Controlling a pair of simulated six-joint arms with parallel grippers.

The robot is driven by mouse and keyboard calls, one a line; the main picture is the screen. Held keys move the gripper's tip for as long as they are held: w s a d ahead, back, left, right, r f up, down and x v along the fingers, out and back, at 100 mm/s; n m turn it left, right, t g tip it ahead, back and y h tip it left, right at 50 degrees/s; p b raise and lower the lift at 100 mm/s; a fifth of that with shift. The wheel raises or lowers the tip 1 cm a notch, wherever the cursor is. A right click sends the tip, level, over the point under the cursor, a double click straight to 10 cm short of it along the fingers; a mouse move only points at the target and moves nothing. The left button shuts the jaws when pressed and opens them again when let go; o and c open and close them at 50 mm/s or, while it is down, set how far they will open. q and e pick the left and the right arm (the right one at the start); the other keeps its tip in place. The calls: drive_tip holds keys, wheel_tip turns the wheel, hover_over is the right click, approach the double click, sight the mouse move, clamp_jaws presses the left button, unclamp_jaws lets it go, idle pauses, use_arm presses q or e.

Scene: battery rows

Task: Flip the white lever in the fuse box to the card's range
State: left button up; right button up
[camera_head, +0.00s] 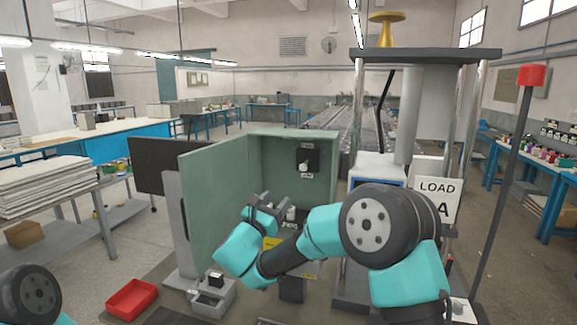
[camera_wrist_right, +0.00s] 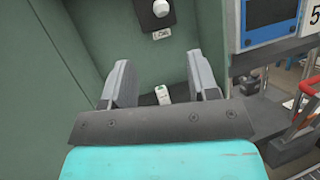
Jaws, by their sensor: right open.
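The green fuse box (camera_head: 265,145) stands open in the middle of the head view, its door swung out to the left. High on its back wall is a black switch plate with a white knob (camera_head: 304,167), labelled above and below; it also shows at the top of the right wrist view (camera_wrist_right: 160,9). A smaller white piece (camera_wrist_right: 163,94) sits lower in the box. My right gripper (camera_head: 266,207) is in front of the box, open and empty, its fingers on either side of that lower piece in the wrist view. A white card (camera_head: 437,187) reads "LOAD A". My left gripper is out of view.
A red tray (camera_head: 131,298) and a grey bin (camera_head: 213,298) lie below the box. A metal-post frame (camera_head: 358,105) with a brass knob-like top (camera_head: 386,28) stands to the right. A red-capped pole (camera_head: 531,75) stands farther right.

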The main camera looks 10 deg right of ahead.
sight(302, 168)
drive_tip(key=shift+d, duration=0.15)
drive_tip(key=x, duration=1.7)
drive_tip(key=shift+d+r, duration=0.1)
drive_tip(key=c, duration=0.9)
drive_tip(key=shift+o, duration=0.2)
drive_tip(key=shift+w+d+f+m+t+h, duration=0.1)
drive_tip(key=shift+f+m+t+h, duration=0.1)
drive_tip(key=shift+m+h, duration=0.25)
drive_tip(key=shift+w+f+m+t+h, duration=0.1)
drive_tip(key=shift+f+m+h, duration=0.15)
drive_tip(key=shift+h, duration=0.45)
drive_tip(key=shift+d+f+m+t+h, duration=0.1)
drive_tip(key=shift+f+m+h, duration=0.15)
drive_tip(key=shift+h, duration=0.3)
drive_tip(key=shift+f+m+h, duration=0.1)
drive_tip(key=shift+m+h, duration=0.75)
drive_tip(key=shift+h, duration=0.25)
drive_tip(key=o, duration=0.9)
drive_tip(key=shift+c, duration=0.2)
